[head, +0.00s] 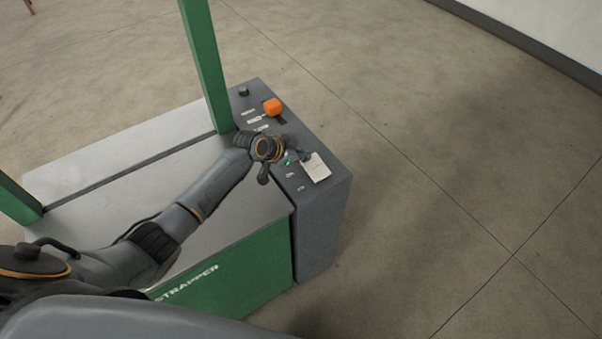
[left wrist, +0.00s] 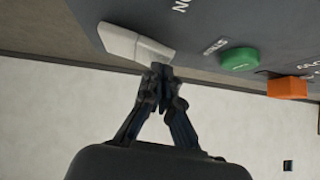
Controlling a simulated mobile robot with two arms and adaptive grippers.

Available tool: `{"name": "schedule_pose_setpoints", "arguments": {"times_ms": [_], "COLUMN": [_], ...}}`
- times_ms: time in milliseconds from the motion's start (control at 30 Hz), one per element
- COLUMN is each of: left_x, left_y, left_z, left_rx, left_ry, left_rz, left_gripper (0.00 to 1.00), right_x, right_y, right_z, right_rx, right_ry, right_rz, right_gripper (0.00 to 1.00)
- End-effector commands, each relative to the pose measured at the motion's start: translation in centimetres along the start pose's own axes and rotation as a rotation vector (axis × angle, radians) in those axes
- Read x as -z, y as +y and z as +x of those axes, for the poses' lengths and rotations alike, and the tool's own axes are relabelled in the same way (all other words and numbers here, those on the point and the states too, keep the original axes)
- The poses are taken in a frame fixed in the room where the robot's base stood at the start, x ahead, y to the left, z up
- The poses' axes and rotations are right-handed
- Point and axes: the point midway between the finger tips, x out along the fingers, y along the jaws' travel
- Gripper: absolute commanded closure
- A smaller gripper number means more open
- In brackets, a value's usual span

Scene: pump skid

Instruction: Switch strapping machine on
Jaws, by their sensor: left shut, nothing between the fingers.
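The strapping machine (head: 130,165) has a grey top, a green front and a dark grey control panel (head: 320,205) at its right end. A white rocker-like piece (left wrist: 135,43) sits on the panel in the left wrist view; a pale plate-like piece (head: 316,167) shows on the panel in the head view. My left gripper (head: 302,155) is over the panel, shut and empty. In the left wrist view its fingertips (left wrist: 160,70) are at the white piece's edge; I cannot tell whether they touch. A green button (left wrist: 240,58) is beside it. My right gripper is not in view.
An orange block-like control (head: 272,106) and a dark green knob (head: 243,91) sit toward the panel's far end. A green upright post (head: 207,65) rises beside the panel, close to my left arm. The concrete floor to the right is clear.

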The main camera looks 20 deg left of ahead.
Motion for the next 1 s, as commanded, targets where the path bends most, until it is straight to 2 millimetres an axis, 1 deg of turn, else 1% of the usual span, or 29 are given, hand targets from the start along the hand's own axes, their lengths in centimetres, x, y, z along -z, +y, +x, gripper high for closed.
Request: {"name": "schedule_pose_setpoints", "arguments": {"times_ms": [33, 67, 100, 167, 200, 267, 333, 433, 533, 633, 833, 1000], "left_x": [-0.1, -0.1, -0.1, -0.3, -0.7, -0.9, -0.5, -0.5, -0.4, -0.3, 0.1, 0.2], "left_y": [0.3, 0.2, 0.2, 0.0, -0.3, -0.5, -0.4, -0.4, -0.4, -0.2, 0.6, 1.0], "left_z": [-0.1, 0.0, -0.1, 0.3, 0.6, 0.8, 0.4, 0.4, 0.3, 0.2, -0.2, -0.3], "left_rx": [-0.001, -0.007, -0.006, -0.024, -0.044, -0.053, -0.054, -0.054, -0.054, -0.054, -0.054, -0.053], "left_ry": [-0.003, -0.002, -0.002, -0.002, -0.002, -0.002, -0.001, -0.002, -0.002, -0.002, -0.001, -0.002], "left_rz": [0.002, -0.004, -0.003, -0.022, -0.043, -0.049, -0.05, -0.05, -0.05, -0.049, -0.049, -0.048], "left_gripper": [1.0, 1.0, 1.0, 1.0, 1.0, 1.0, 1.0, 1.0, 1.0, 1.0, 1.0, 1.0], "right_x": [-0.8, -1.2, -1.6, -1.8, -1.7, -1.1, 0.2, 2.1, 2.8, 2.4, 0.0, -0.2], "right_y": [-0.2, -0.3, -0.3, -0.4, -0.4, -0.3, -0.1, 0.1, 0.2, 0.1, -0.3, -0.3], "right_z": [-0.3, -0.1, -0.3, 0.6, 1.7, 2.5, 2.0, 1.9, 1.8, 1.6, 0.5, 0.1], "right_rx": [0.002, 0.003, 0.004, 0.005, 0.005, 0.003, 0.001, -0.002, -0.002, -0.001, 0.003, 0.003], "right_ry": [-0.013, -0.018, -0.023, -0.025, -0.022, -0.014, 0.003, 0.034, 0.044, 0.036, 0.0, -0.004], "right_rz": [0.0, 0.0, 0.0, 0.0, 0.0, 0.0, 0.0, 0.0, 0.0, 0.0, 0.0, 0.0], "right_gripper": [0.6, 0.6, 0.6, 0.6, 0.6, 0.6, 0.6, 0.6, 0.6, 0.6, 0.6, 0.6]}}
